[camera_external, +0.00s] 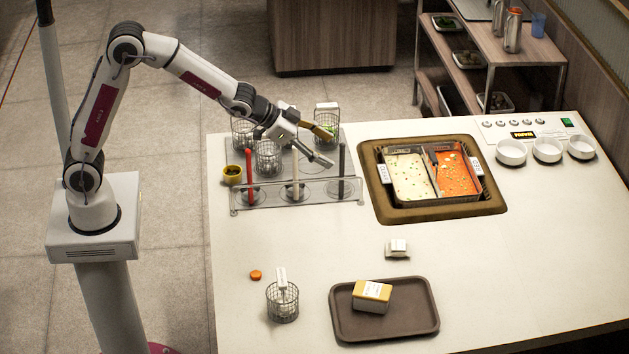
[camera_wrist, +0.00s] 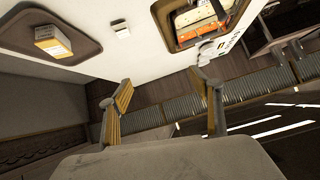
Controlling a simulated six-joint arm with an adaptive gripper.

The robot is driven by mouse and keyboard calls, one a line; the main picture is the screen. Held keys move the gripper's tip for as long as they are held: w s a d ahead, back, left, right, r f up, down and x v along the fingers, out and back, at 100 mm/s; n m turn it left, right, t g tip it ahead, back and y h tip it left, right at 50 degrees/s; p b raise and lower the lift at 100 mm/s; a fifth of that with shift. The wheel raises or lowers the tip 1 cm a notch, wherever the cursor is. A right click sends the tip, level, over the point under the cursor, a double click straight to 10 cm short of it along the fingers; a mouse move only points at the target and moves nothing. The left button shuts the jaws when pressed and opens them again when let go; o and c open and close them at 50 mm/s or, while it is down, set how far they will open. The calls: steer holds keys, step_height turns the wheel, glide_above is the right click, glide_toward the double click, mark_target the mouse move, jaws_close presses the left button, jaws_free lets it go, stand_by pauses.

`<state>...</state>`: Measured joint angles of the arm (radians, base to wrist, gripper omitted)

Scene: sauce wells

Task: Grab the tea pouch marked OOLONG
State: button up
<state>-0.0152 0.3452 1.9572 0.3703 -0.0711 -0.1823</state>
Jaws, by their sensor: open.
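No OOLONG marking is legible in either view. A small white packet (camera_external: 397,248) lies on the counter in front of the sauce well, and it also shows in the wrist view (camera_wrist: 122,31). A yellow block-shaped item with a white label (camera_external: 371,296) sits on the brown tray (camera_external: 428,327); it appears at upper left in the wrist view (camera_wrist: 53,41). I cannot tell which, if either, is the tea pouch. My gripper (camera_external: 325,147) is open and empty above the wire rack, far behind both items. Its spread fingers show in the wrist view (camera_wrist: 163,88).
A clear rack (camera_external: 300,206) with wire baskets and coloured uprights stands under my gripper. The sauce well (camera_external: 440,212) holds white and orange sauces. A wire basket (camera_external: 283,303) with a white tag stands left of the tray. Several white bowls (camera_external: 547,150) line the back right.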

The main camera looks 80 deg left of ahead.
steer(key=w+d+f+m+h, duration=0.1)
steer(key=w+d+f+h, duration=0.15)
steer(key=w+f, duration=0.65)
steer(key=m+t+h, duration=0.1)
steer(key=t+h, duration=0.1)
glide_toward(397, 245)
steer(key=shift+w+a+r, duration=0.25)
steer(key=shift+w+r, duration=0.25)
steer(key=shift+w, duration=0.05)
steer(key=shift+d+f+g, duration=0.25)
steer(key=shift+f+g, duration=0.05)
steer(key=shift+f, duration=0.2)
steer(key=shift+w+f, duration=0.1)
steer(key=shift+w, duration=0.05)
steer(key=shift+x, duration=1.2)
steer(key=shift+d, duration=0.15)
steer(key=shift+x, duration=2.5)
